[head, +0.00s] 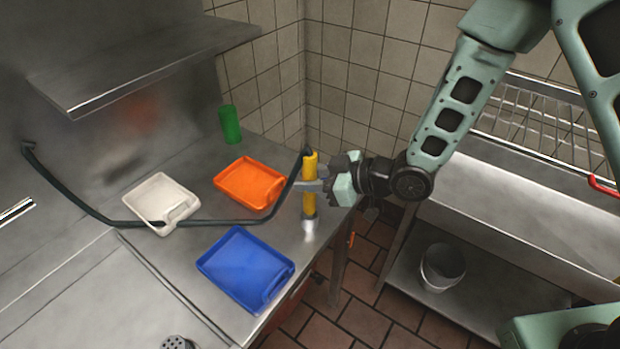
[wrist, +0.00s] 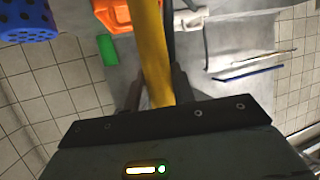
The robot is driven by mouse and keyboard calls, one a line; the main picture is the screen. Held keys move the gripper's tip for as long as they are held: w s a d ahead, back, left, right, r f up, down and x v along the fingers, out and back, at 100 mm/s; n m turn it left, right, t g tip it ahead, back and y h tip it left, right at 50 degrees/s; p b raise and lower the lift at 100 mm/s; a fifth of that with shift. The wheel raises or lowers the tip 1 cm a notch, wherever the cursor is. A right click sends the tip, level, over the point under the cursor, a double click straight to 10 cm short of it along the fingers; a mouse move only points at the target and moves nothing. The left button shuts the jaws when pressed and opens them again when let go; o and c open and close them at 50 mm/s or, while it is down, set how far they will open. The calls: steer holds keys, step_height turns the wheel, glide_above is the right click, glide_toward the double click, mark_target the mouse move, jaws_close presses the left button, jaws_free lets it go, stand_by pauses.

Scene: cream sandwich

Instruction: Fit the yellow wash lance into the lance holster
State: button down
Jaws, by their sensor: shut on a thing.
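The yellow wash lance (head: 310,172) is nearly upright over the right end of the steel counter, with a grey lower end. A dark hose (head: 230,221) runs from its top to the back wall at the left. My gripper (head: 316,182) is shut on the lance's yellow body from the right. In the wrist view the lance (wrist: 151,45) passes between the fingers of my gripper (wrist: 157,92). I cannot tell whether its lower end touches the counter. I cannot make out the lance holster with certainty in either view.
On the counter (head: 205,255) lie a white tray (head: 158,198), an orange tray (head: 248,182) and a blue tray (head: 243,265). A green cup (head: 230,124) stands at the back. A steel shelf (head: 150,60) overhangs the left. A bucket (head: 441,268) sits low at the right.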

mark_target(310, 196)
steer(key=shift+f+b, duration=2.35)
steer(key=shift+f, duration=0.15)
stand_by(0.3)
steer(key=c, duration=1.1)
jaws_free()
steer(key=shift+p+v, duration=0.5)
steer(key=shift+v, duration=8.25)
steer(key=shift+f, duration=0.1)
